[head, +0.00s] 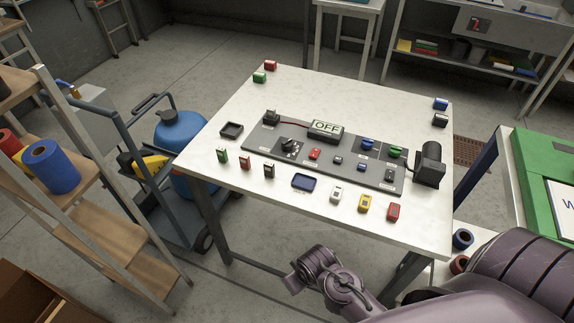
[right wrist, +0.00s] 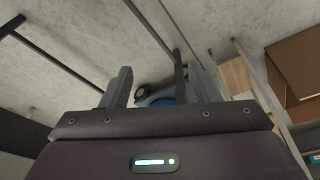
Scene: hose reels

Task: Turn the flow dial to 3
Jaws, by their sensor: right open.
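The black dial knob (head: 290,145), with small pale marks around it, is on the left part of the dark panel (head: 258,139) on the white table. It looks like the flow dial; its setting is too small to read. My right arm comes in from the lower right and ends in front of the table's near edge, well short of the panel. My right gripper (right wrist: 160,88) shows in the right wrist view with its two fingers apart and nothing between them, over the floor. My left gripper is out of view.
The panel also bears an OFF sign (head: 326,129), a blue knob (head: 367,144), a green knob (head: 395,152) and small switches. A black device (head: 430,165) stands at its right end. Several small blocks and a blue tray (head: 304,182) lie along the near side. A shelf (head: 110,235) stands left.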

